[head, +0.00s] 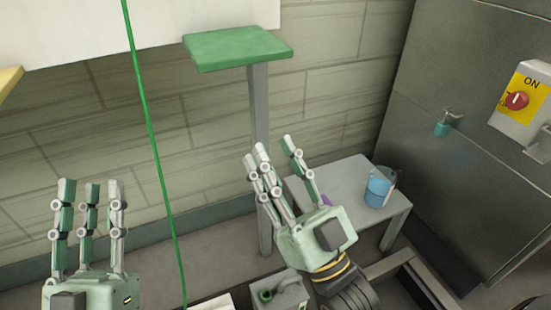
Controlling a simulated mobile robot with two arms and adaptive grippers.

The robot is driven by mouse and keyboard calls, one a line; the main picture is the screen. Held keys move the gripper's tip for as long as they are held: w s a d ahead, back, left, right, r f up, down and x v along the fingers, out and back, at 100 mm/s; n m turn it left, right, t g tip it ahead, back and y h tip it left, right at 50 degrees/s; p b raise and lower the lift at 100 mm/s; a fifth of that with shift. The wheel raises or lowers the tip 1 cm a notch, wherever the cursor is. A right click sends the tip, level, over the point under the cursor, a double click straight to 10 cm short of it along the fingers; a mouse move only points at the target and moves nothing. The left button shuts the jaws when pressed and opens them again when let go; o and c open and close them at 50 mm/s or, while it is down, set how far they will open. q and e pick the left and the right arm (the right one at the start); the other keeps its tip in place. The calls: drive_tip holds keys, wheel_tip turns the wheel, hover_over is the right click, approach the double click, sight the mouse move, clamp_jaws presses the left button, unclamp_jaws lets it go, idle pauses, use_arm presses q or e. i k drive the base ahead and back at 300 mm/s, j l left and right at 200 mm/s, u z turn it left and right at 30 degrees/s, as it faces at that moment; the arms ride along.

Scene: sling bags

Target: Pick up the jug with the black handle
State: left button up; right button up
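A clear jug with blue contents (378,190) stands upright on the right part of a low grey table (345,178). Its handle colour is too small to tell. My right gripper (278,158) is open and empty, its fingers spread and pointing up, to the left of the jug and apart from it. It hides the table's left part. My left gripper (90,195) is open and empty at the far left, fingers pointing up, well away from the jug.
A small purple thing (325,201) shows beside my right gripper. A green-topped stand (238,48) rises behind. A green cable (155,145) hangs between my grippers. A grey container with a green part (282,292) is below. A metal cabinet (450,90) with a red switch (517,100) stands right.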

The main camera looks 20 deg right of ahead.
sight(381, 180)
drive_tip(key=l+z, duration=0.1)
drive_tip(key=z, duration=0.35)
drive_tip(key=l+z, duration=0.1)
drive_tip(key=z, duration=0.35)
drive_tip(key=l+z, duration=0.1)
drive_tip(key=z, duration=0.35)
drive_tip(key=i+j, duration=0.05)
